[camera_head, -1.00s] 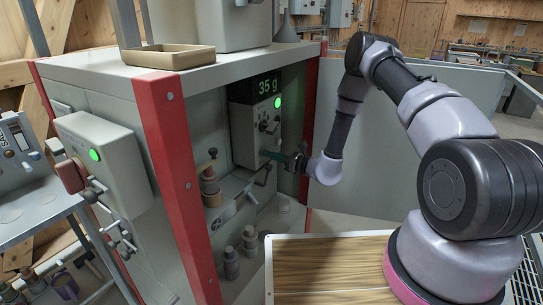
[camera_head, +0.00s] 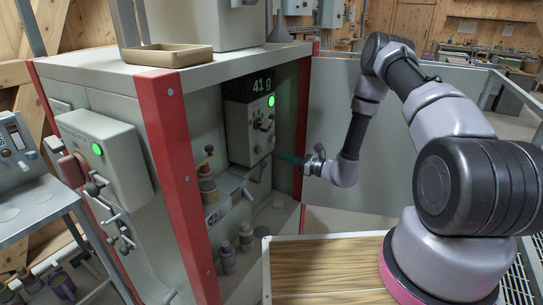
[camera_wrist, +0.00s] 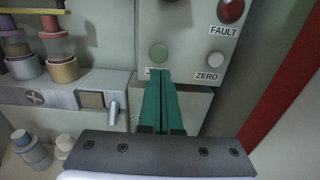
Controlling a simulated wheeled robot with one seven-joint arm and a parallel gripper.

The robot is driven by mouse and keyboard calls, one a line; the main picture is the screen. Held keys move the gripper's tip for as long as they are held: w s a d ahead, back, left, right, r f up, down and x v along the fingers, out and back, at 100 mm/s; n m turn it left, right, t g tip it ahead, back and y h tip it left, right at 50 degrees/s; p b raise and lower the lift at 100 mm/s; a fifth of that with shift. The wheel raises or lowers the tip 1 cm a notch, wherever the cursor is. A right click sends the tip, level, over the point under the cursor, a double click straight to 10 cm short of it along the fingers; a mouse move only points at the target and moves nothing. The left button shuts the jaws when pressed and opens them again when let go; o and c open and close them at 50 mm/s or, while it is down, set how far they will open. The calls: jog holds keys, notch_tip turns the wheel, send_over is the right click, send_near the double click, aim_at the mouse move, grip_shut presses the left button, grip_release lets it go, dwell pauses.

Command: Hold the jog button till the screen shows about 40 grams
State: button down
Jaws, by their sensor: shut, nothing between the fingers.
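The screen (camera_head: 262,86) reads 41 g in green digits on the control box inside the cabinet.
A white button (camera_wrist: 211,61) marked ZERO and a red one (camera_wrist: 231,9) marked FAULT sit to the right. A metal block with a lever (camera_wrist: 113,107) lies lower left. Red cabinet posts (camera_head: 172,170) flank the opening. A green lamp (camera_head: 271,101) is lit beside the screen.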

jog(key=v, duration=0.5)
jog(key=shift+s+d, duration=0.15)
jog(key=shift+d, duration=0.2)
jog(key=s+a+r+n+g+h, duration=0.1)
jog(key=s+r+n+g, duration=0.25)
jog(key=r, duration=0.45)
jog(key=s+a+r+n+g, duration=0.1)
jog(key=s+r+n+g, duration=0.3)
jog(key=r, duration=0.4)
jog(key=s+a+r+n+g+h, duration=0.1)
jog(key=s+r+n+g, duration=0.2)
jog(key=r+n, duration=0.45)
jog(key=s+d+r+n+t+h, duration=0.2)
jog(key=s+d+r+t+h, duration=0.2)
jog(key=s+d+r, duration=0.3)
jog(key=s+d+r+n+t+h, duration=0.3)
jog(key=s+d+r+h, duration=0.4)
jog(key=s+r, duration=0.4)
jog(key=shift+s+d+r+t, duration=0.2)
jog(key=shift+r+t, duration=0.05)
jog(key=shift+t, duration=0.1)
